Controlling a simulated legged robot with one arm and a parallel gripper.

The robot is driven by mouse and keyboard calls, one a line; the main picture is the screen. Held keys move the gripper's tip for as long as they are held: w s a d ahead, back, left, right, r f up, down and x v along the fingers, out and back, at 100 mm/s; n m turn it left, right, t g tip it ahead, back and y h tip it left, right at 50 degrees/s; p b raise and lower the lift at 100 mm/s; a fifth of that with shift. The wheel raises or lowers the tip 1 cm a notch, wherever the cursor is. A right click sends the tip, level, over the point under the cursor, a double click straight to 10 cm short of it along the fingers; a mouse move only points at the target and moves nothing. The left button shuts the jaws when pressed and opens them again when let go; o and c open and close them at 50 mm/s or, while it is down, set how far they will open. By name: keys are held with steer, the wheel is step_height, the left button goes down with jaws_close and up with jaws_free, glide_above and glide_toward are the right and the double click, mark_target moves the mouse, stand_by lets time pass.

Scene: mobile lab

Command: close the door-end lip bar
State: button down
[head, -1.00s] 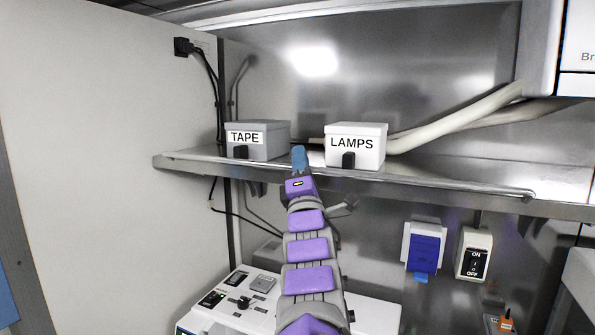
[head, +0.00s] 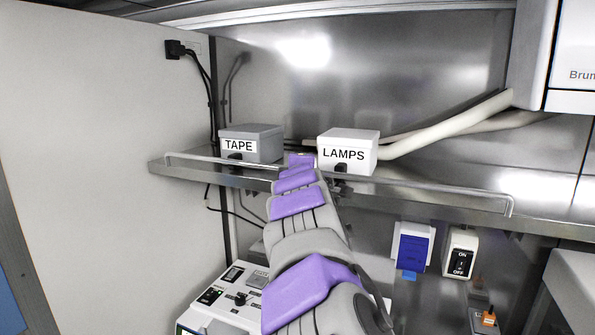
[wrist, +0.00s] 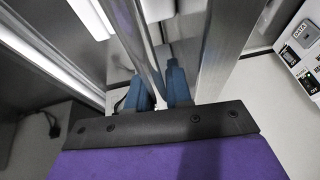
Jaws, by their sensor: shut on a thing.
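The lip bar (head: 440,189) is a thin metal rail along the front edge of the shelf (head: 420,202). In the head view it stands a little above the edge, with bent ends at left and right. My arm covers its middle. In the wrist view the bar (wrist: 146,50) runs between the two blue fingers of my gripper (wrist: 160,88), which is shut on it. The fingertips are hidden in the head view behind my purple arm links.
A grey TAPE box (head: 262,138) and a white LAMPS box (head: 358,140) stand on the shelf behind the bar. A pale hose (head: 450,122) runs at right. Below are a blue-fronted wall box (head: 412,247), an ON/OFF switch (head: 460,252) and a control panel (head: 238,298).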

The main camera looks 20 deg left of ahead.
steer(key=shift+w+f, duration=0.15)
steer(key=shift+f, duration=0.2)
steer(key=shift+g+b, duration=0.45)
steer(key=shift+g, duration=0.05)
steer(key=c, duration=1.1)
jaws_free()
steer(key=shift+w, duration=0.2)
steer(key=shift+c, duration=0.2)
steer(key=shift+s, duration=0.1)
